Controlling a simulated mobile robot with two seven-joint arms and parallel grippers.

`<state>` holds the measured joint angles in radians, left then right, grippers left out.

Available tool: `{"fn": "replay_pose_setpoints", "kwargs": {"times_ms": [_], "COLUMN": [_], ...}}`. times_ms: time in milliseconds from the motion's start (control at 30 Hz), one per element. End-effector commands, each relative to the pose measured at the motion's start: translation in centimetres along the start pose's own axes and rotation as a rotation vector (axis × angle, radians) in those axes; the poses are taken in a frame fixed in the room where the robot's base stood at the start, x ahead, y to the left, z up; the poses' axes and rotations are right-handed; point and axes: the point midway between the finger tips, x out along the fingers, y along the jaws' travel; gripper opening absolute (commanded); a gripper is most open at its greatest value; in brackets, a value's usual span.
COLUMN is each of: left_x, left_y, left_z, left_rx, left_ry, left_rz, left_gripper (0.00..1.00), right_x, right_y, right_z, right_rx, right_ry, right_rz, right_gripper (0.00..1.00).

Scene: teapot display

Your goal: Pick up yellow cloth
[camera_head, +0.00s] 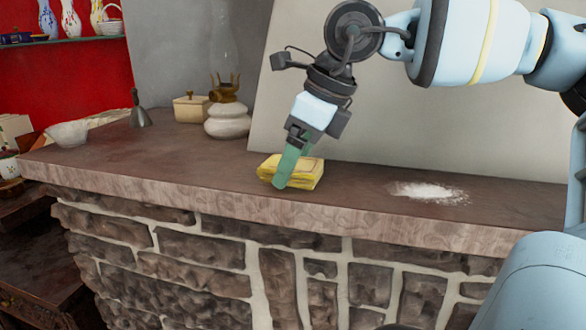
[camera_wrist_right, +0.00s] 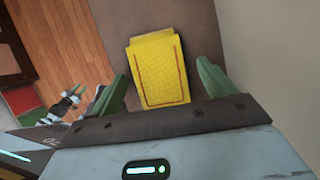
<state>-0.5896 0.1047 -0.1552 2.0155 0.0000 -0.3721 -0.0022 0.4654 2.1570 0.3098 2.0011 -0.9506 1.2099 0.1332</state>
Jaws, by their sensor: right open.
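The yellow cloth (camera_head: 308,174) is a folded pad with a thin red line, lying on the stone counter (camera_head: 225,190) near its front edge. My right gripper (camera_head: 287,170) points down at the cloth, and its green fingers hide part of the cloth's left side in the head view. In the right wrist view the cloth (camera_wrist_right: 160,70) lies between the two spread green fingers (camera_wrist_right: 163,88), with a gap on each side. The right gripper is open and holds nothing. My left gripper is not seen in the head view.
White powder (camera_head: 428,191) is spread on the counter to the right. A pale panel (camera_head: 430,120) rises behind the cloth.

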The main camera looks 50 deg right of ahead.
Motion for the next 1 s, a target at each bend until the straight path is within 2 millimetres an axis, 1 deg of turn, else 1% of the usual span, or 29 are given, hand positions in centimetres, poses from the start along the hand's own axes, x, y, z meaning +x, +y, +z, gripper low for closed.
{"fn": "replay_pose_setpoints", "kwargs": {"times_ms": [200,233,500,567,600,867,1000], "left_x": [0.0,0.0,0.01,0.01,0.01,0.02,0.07], "left_y": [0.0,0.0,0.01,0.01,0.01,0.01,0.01], "left_z": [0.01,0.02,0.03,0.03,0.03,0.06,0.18], "left_rx": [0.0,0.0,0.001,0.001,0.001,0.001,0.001], "left_ry": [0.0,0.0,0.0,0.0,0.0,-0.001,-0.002], "left_rz": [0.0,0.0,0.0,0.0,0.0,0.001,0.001], "left_gripper": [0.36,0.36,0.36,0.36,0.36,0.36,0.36], "right_x": [0.09,0.09,0.06,0.05,0.04,-0.07,-0.69], "right_y": [0.0,0.0,-0.01,-0.01,-0.01,-0.02,-0.07], "right_z": [0.0,0.0,0.01,0.01,0.02,0.08,0.37], "right_rx": [0.0,0.0,0.0,0.0,0.0,0.0,0.001], "right_ry": [0.0,0.0,-0.001,-0.001,-0.001,-0.001,-0.002], "right_rz": [0.0,0.0,0.0,0.0,0.0,-0.001,-0.003], "right_gripper": [0.82,0.79,0.44,0.36,0.34,0.34,0.34]}}
